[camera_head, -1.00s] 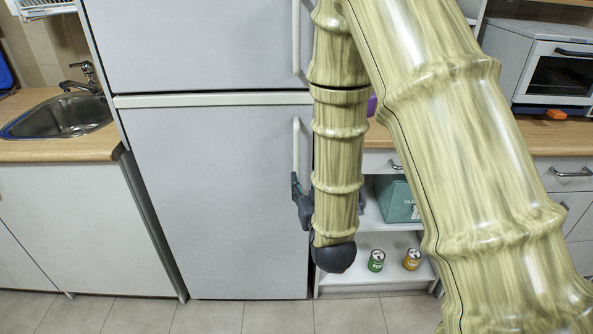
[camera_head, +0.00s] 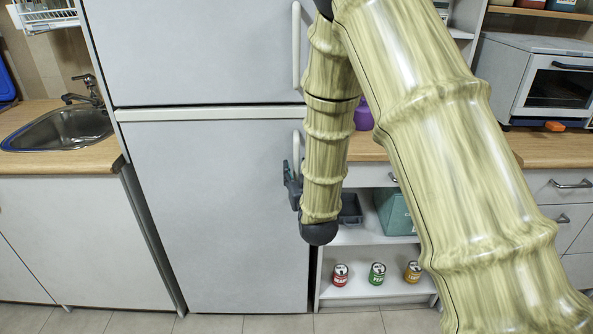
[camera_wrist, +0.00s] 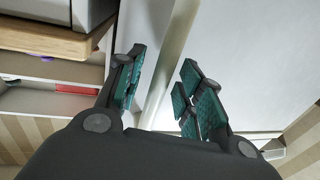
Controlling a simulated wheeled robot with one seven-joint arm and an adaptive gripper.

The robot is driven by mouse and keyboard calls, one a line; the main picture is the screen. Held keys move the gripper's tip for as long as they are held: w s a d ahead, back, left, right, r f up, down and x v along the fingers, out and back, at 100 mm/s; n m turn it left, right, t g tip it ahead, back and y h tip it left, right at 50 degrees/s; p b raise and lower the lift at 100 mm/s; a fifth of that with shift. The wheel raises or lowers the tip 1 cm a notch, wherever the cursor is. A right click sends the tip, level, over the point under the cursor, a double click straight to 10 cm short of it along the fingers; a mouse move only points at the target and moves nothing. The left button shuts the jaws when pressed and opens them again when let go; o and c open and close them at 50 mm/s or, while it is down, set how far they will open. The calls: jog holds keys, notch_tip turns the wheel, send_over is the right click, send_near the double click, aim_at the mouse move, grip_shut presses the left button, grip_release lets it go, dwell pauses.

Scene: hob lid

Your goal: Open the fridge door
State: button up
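The fridge is light grey with two doors, and both look shut in the head view. The lower door (camera_head: 215,210) has a white vertical handle (camera_head: 297,148) near its upper right edge. The upper door (camera_head: 200,50) has a similar handle (camera_head: 296,45). My gripper (camera_head: 292,185) is at the lower end of the lower handle, partly hidden by my forearm. In the wrist view my gripper (camera_wrist: 162,62) has its two teal-padded fingers apart. A pale upright strip shows between them, beside the door face (camera_wrist: 255,55); I cannot tell whether the fingers touch the handle.
A counter with a sink (camera_head: 60,128) stands left of the fridge. To the right, a low shelf holds a teal box (camera_head: 393,212) and red, green and yellow cans (camera_head: 377,273). A white oven (camera_head: 545,82) sits on the right counter. Tiled floor shows in front.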

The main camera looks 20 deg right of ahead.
jog(key=shift+w, duration=0.2)
grip_shut()
